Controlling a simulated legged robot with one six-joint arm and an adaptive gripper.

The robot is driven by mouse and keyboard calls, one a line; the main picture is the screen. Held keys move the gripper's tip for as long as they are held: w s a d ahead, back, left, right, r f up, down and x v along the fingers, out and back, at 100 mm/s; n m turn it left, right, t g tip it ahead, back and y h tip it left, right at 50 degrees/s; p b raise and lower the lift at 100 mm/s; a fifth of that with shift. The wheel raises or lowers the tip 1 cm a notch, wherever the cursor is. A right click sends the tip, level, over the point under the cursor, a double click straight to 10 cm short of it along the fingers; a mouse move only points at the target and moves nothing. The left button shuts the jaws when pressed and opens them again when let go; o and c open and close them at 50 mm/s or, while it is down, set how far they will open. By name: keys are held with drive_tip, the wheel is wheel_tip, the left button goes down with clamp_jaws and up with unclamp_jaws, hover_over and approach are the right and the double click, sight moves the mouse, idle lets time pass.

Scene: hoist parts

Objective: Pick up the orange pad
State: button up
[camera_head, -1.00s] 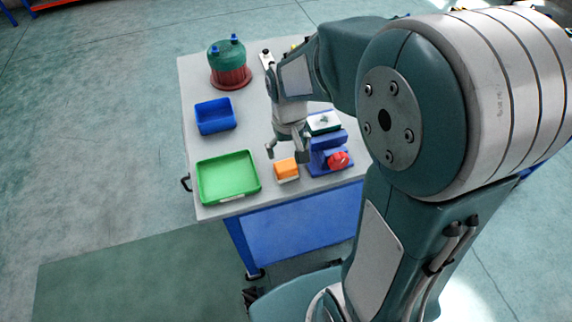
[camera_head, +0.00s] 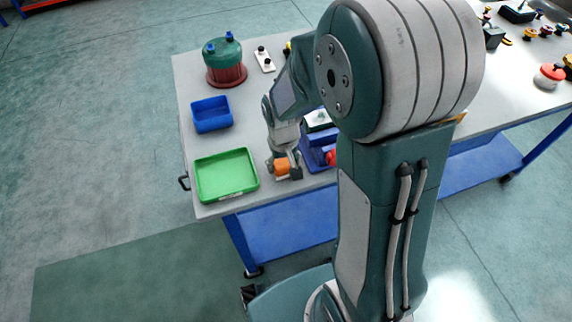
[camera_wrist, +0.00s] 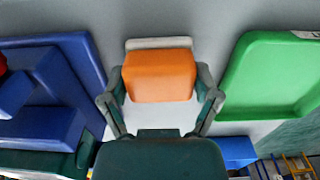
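The orange pad (camera_head: 282,168) sits near the front edge of the table, between the green tray and the blue fixture. In the wrist view the orange pad (camera_wrist: 159,76) is a block lying on a pale grey base (camera_wrist: 158,43). My gripper (camera_head: 284,167) is down around the pad, with one finger on each side. The lower parts of the pad's sides are partly hidden by the fingers.
A green tray (camera_head: 200,197) lies to the left, with a blue bin (camera_head: 211,115) behind it. A blue fixture (camera_wrist: 90,60) with a red part stands close on the other side. A green and red housing (camera_head: 225,62) stands at the back left.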

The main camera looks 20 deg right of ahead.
sight(285, 162)
idle(0.3)
drive_tip(key=shift+d+r, duration=0.1)
drive_tip(key=shift+r, duration=0.4)
wheel_tip(285, 162, up, 3)
drive_tip(key=shift+s+f, duration=0.15)
drive_tip(key=s+d+r, duration=0.2)
drive_tip(key=s+r, duration=0.7)
drive_tip(key=s, duration=0.4)
drive_tip(key=shift+s+d+r, duration=0.15)
drive_tip(key=shift+s+d, duration=0.1)
drive_tip(key=shift+s, duration=0.05)
